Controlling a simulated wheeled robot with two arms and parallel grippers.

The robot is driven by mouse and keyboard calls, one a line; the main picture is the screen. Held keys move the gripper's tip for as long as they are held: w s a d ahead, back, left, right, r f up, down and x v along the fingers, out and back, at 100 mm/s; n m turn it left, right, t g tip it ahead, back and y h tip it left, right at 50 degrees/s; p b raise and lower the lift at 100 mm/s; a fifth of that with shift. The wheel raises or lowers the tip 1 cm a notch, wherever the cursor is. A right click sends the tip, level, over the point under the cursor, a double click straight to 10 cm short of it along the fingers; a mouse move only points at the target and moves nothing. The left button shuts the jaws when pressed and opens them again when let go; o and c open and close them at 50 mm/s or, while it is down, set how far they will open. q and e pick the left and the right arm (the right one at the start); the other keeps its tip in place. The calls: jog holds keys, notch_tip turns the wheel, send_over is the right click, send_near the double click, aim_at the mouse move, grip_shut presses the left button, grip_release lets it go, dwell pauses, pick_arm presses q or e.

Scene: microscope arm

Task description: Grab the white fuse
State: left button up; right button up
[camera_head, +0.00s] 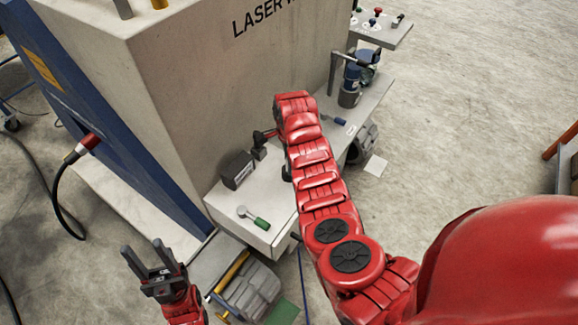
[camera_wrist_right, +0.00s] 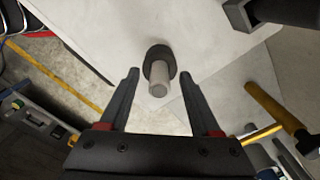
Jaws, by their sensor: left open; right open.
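In the right wrist view, the white fuse (camera_wrist_right: 158,84) is a short pale cylinder in a dark round collar (camera_wrist_right: 160,58) on a pale flat surface. My right gripper (camera_wrist_right: 160,80) is open, with one fingertip on each side of the fuse in the picture. A gap shows on both sides, and I cannot tell how deep the fuse sits between the fingers. In the head view, my right arm reaches to the grey machine and I cannot make out the fuse. My left gripper (camera_head: 144,246) is open and empty at lower left, away from the bench.
The grey machine (camera_head: 215,85) stands behind a pale ledge (camera_head: 225,205). On the ledge are a black box (camera_head: 237,168), a green-handled tool (camera_head: 252,217) and a blue-handled tool (camera_head: 341,121). A blue-grey device (camera_head: 353,82) stands farther right. Open concrete floor lies at right.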

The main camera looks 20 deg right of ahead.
grip_shut()
jog(key=shift+r, duration=0.1)
dwell(0.3)
